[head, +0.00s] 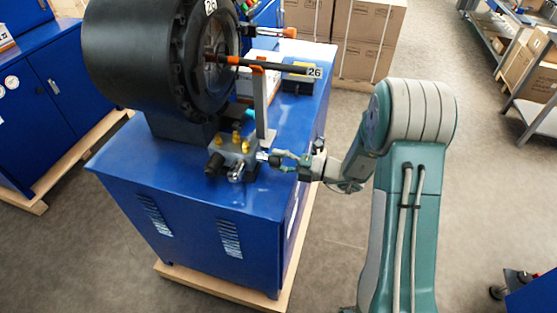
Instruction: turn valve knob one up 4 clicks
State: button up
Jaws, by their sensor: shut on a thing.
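The valve block (228,152) is a grey block with brass fittings on the blue cabinet top, below the black crimper head. A small silver knob (263,156) sticks out of its right side. My gripper (271,157) reaches in from the right and is shut on this knob; the fingers partly hide it. A second silver knob (236,174) and a black cylinder (214,164) are on the block's front side, apart from my gripper. No knob number or pointer is readable at this size.
The black crimper head (150,60) with tag 26 stands over the blue cabinet (200,215). A grey upright post (260,105) rises just behind my gripper. Cartons (368,40) stand behind, shelving (525,70) at right.

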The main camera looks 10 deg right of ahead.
jog(key=shift+f, duration=0.15)
jog(key=o, duration=1.1)
jog(key=shift+w, duration=0.1)
jog(key=shift+o, duration=0.2)
jog(key=v, duration=1.2)
